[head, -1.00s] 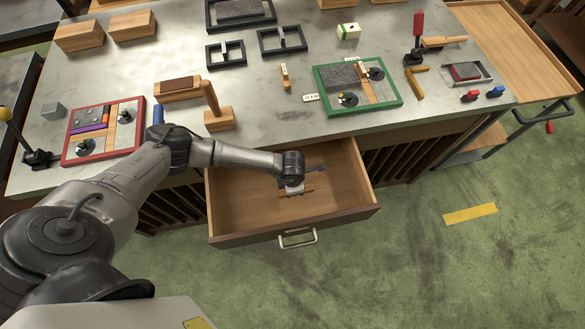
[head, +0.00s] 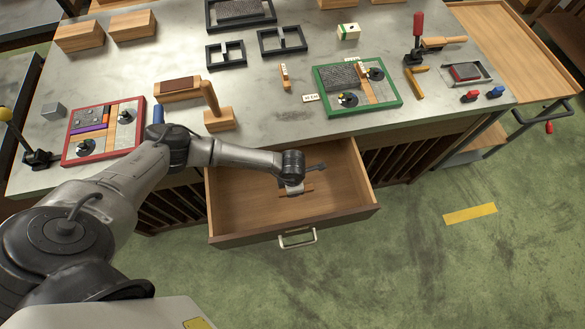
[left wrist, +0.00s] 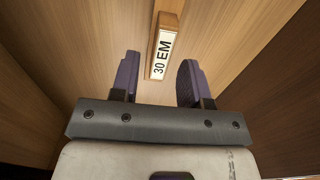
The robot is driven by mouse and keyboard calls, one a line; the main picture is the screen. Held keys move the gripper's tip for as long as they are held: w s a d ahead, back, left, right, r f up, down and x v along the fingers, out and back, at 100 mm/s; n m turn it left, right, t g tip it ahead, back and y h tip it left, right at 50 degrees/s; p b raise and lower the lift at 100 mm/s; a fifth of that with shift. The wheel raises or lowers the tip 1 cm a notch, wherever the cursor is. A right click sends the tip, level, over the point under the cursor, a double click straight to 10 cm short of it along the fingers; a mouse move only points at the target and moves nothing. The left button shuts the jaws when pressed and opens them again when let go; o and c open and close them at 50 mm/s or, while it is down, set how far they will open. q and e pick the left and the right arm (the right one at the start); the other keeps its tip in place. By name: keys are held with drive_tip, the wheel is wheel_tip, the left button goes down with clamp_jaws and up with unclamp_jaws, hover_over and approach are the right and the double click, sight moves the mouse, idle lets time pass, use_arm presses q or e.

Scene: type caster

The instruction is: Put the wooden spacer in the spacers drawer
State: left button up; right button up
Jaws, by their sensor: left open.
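The wooden spacer is a small brown strip with a white "30 EM" label; it shows in the left wrist view (left wrist: 154,62) inside the spacers drawer (head: 235,205). The drawer is pulled out below the bench front. In the head view the spacer is mostly hidden under my left gripper (head: 294,190). My left gripper points down into the drawer. In the left wrist view its two purple fingers (left wrist: 160,78) are apart, one on each side of the spacer's lower end, with gaps visible. I cannot tell if the spacer touches the drawer floor.
On the bench (head: 275,120) are a red-framed tray (head: 68,155), a green-framed tray (head: 395,103), a wooden stand (head: 219,120), another small wooden piece (head: 285,77) and a white label (head: 310,97). The drawer's walls surround my gripper. Its right part is clear.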

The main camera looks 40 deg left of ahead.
use_arm(q)
wheel_tip(320, 180, up, 11)
drive_tip(key=shift+r+p, duration=0.15)
drive_tip(key=shift+p, duration=0.3)
